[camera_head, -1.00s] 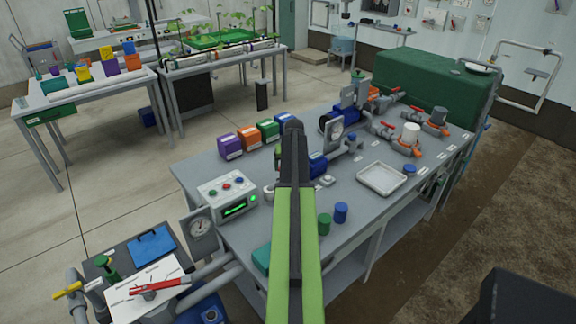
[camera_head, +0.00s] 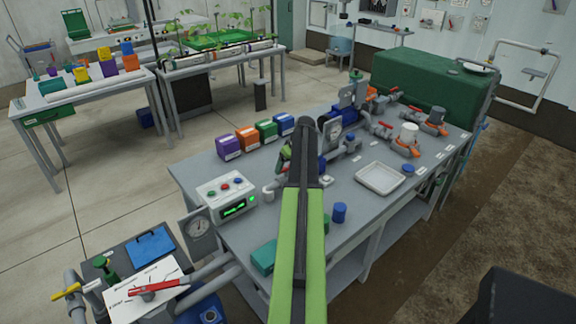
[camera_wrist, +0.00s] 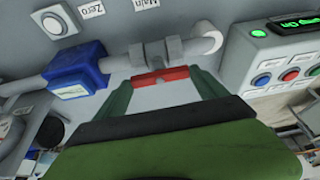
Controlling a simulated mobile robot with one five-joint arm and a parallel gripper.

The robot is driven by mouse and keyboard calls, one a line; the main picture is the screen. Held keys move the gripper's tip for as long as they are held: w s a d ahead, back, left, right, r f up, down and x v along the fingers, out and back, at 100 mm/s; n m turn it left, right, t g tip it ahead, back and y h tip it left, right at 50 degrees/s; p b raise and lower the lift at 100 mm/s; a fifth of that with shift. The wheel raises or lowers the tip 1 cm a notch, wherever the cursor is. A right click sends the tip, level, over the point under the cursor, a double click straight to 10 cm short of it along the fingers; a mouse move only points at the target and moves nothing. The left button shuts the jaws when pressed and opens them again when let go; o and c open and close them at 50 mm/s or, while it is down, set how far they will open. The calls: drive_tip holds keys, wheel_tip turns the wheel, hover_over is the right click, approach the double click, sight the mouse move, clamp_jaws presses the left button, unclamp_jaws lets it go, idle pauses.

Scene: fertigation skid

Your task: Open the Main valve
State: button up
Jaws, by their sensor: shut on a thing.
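The Main valve's red handle (camera_wrist: 160,76) shows in the wrist view, in front of a grey valve body (camera_wrist: 155,53) on a grey pipe. A "Main" label (camera_wrist: 146,3) is on the bench behind it. The handle looks roughly in line with the pipe in this picture. My gripper (camera_wrist: 161,84) has one green finger at each end of the handle and is shut on it. In the head view my gripper (camera_head: 285,156) is low over the bench, mostly hidden behind my arm.
A blue meter (camera_wrist: 76,75) sits on the pipe left of the valve. A control box (camera_head: 226,198) with coloured buttons and a green display stands close by. Coloured boxes (camera_head: 248,138) line the bench's back edge. A white tray (camera_head: 380,178) and blue cup (camera_head: 340,212) stand to the right.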

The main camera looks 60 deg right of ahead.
drive_tip(key=o, duration=1.3)
drive_tip(key=shift+s+r, duration=0.1)
drive_tip(key=p+v, duration=1.6)
drive_tip(key=v, duration=0.1)
drive_tip(key=shift+s, duration=0.15)
